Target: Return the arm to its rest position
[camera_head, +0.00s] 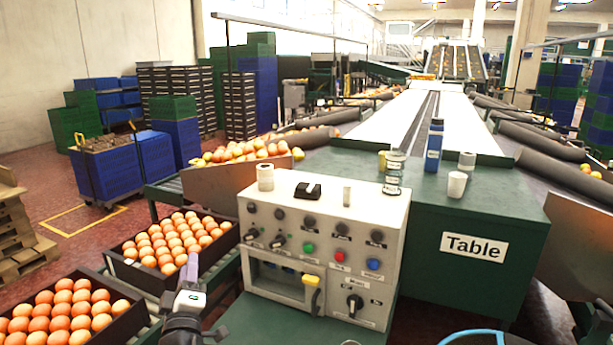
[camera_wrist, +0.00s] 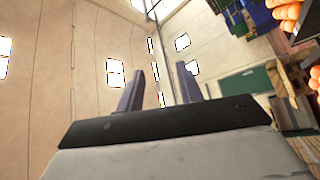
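My gripper (camera_head: 192,266) is raised at the lower left of the head view, in front of the orange crates and left of the control box. In the wrist view my gripper (camera_wrist: 160,80) shows two grey fingers standing apart with nothing between them. It is open and empty. The wrist camera faces mostly a pale wall with small bright windows. In the head view the fingers overlap, and much of my arm is out of the picture.
A white control box (camera_head: 327,228) with knobs and buttons stands right of my gripper. Crates of oranges (camera_head: 126,268) (camera_head: 128,298) lie left of and behind it.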

